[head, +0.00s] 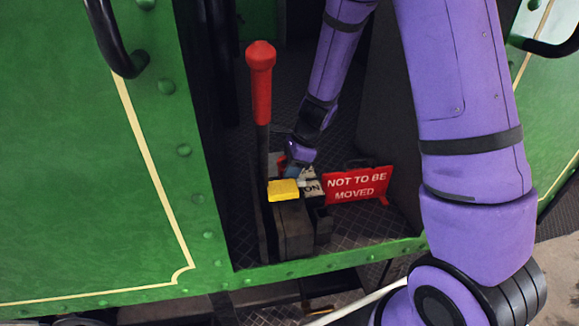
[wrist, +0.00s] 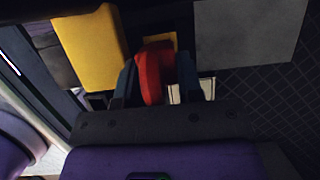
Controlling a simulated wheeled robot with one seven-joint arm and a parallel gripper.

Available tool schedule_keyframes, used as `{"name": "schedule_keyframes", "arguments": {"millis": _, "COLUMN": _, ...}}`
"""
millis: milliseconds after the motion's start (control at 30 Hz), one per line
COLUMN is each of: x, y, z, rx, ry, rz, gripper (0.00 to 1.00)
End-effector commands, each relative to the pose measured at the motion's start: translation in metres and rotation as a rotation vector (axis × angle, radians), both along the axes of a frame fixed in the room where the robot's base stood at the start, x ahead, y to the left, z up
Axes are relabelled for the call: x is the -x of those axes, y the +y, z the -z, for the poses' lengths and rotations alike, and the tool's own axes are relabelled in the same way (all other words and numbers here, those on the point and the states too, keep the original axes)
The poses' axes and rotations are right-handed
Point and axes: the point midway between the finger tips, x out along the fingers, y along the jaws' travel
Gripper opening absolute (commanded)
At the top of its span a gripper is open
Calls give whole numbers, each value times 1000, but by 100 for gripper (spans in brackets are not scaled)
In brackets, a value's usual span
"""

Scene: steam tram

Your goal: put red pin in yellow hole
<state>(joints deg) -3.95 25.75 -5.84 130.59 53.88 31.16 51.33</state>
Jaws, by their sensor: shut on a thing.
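My gripper (head: 294,172) reaches down into the cab doorway, just behind the yellow block on the lever stand. In the wrist view its two fingers (wrist: 156,78) are shut on the red pin (wrist: 152,70), which stands between them. A small yellow patch (wrist: 160,40) shows right behind the pin's top, perhaps the edge of the yellow hole; the opening itself is hidden. I cannot tell whether the pin's far end is inside it or apart from it.
A yellow block (head: 284,190) sits close beside my gripper. A lever with a red handle (head: 261,80) rises to the left. A red "NOT TO BE MOVED" sign (head: 357,186) and an "ON" plate (head: 312,187) are to the right. A green panel (head: 90,150) borders the doorway.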

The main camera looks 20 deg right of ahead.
Motion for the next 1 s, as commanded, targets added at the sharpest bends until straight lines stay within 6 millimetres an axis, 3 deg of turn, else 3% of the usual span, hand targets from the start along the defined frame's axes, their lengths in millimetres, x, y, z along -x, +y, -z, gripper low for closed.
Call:
{"name": "schedule_keyframes", "arguments": {"millis": 67, "x": 0, "y": 0, "z": 2, "rx": 0, "ry": 0, "rz": 1, "gripper": 5}}
{"name": "schedule_keyframes", "arguments": {"millis": 100, "x": 0, "y": 0, "z": 3, "rx": 0, "ry": -1, "rz": 1, "gripper": 36}}
{"name": "schedule_keyframes", "arguments": {"millis": 233, "x": 0, "y": 0, "z": 2, "rx": 0, "ry": 0, "rz": 1, "gripper": 64}}
{"name": "schedule_keyframes", "arguments": {"millis": 767, "x": 4, "y": 0, "z": 2, "rx": -3, "ry": 8, "rz": -3, "gripper": 64}}
{"name": "schedule_keyframes", "arguments": {"millis": 1000, "x": 4, "y": -11, "z": -27, "rx": -1, "ry": 2, "rz": -2, "gripper": 64}}
